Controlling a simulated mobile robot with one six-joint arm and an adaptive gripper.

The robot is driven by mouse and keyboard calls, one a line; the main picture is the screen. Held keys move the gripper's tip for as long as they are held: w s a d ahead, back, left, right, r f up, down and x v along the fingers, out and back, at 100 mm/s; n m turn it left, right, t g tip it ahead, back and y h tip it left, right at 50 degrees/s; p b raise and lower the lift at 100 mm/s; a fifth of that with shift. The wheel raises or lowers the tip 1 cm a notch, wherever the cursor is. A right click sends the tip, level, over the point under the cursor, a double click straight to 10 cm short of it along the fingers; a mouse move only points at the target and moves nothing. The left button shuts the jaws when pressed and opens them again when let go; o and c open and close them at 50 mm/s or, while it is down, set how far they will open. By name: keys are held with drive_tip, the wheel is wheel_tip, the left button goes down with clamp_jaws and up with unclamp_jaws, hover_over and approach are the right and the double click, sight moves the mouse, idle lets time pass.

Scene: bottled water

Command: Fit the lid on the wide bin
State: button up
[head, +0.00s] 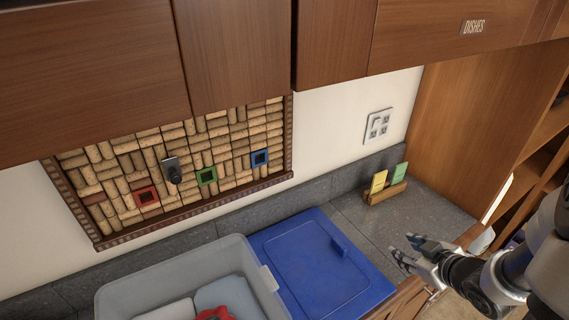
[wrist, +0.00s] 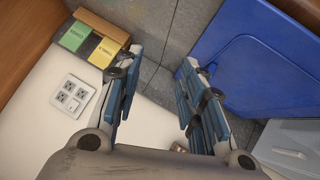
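The blue lid (head: 310,265) lies on the counter just right of the bin, with a small raised tab on its upper right part. It also shows at the upper right of the wrist view (wrist: 265,50). The wide bin (head: 185,272) is pale grey and translucent, with its top open and its lower part cut off by the frame. A grey corner that looks like the bin (wrist: 295,140) shows at the lower right of the wrist view. My gripper (head: 405,247) is open and empty, to the right of the lid and apart from it; its fingers (wrist: 162,56) are spread.
White and red items (head: 215,314) lie inside the bin. A wooden holder (head: 385,193) with yellow and green cards stands at the back of the counter. A cork board (head: 175,170) hangs on the wall under the cabinets (head: 90,75). Bare counter (head: 420,218) lies between lid and holder.

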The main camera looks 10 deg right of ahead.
drive_tip(key=s+a+f+m+t+y, duration=0.1)
drive_tip(key=s+a+f+t+y, duration=0.1)
drive_tip(key=s+a+y, duration=0.35)
drive_tip(key=b, duration=0.4)
approach(340, 243)
drive_tip(key=shift+w+a+f+t, duration=0.3)
drive_tip(key=shift+w+a+f, duration=0.05)
drive_tip(key=shift+a+f, duration=0.2)
drive_tip(key=shift+b+x, duration=0.85)
drive_tip(key=shift+x, duration=2.15)
drive_tip(key=shift+w+d, duration=0.1)
drive_tip(key=shift+d, duration=0.1)
clamp_jaws()
drive_tip(key=shift+r, duration=0.1)
